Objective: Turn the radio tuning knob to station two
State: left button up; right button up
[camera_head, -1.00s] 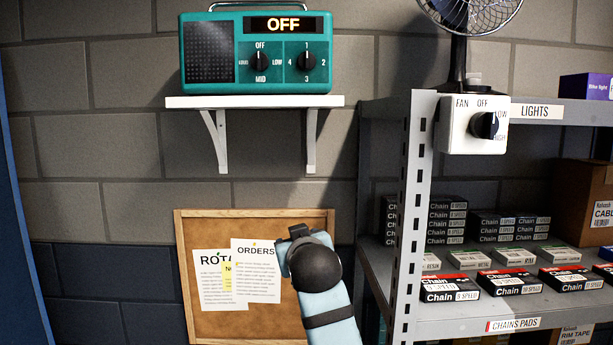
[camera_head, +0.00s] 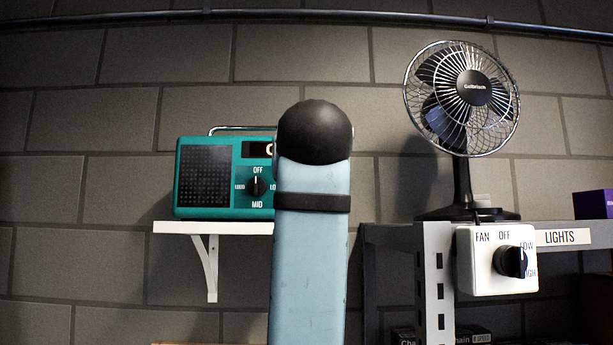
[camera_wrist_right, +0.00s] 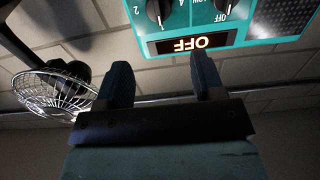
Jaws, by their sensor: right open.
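The teal radio (camera_head: 208,165) stands on a white wall shelf in the head view. My right arm covers its right part there, hiding the tuning knob and most of the display. In the right wrist view, upside down, the radio's display (camera_wrist_right: 192,43) reads OFF. The tuning knob (camera_wrist_right: 160,10) is at the top edge beside a 2 label, partly cut off. The other knob (camera_head: 256,187) points up at its OFF mark. My right gripper (camera_wrist_right: 162,72) is open and empty, its fingers apart, with the tuning knob beyond them. My left gripper is not in view.
The white shelf (camera_head: 190,228) juts out below the radio. A desk fan (camera_head: 465,100) stands on the shelving at the right, above a white fan switch box (camera_head: 490,270) with a black knob. Bare wall lies above the radio.

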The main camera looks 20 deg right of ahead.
jog(key=p+x, duration=0.2)
jog(key=x, duration=0.8)
jog(key=shift+w+f, duration=0.1)
jog(key=c, duration=0.9)
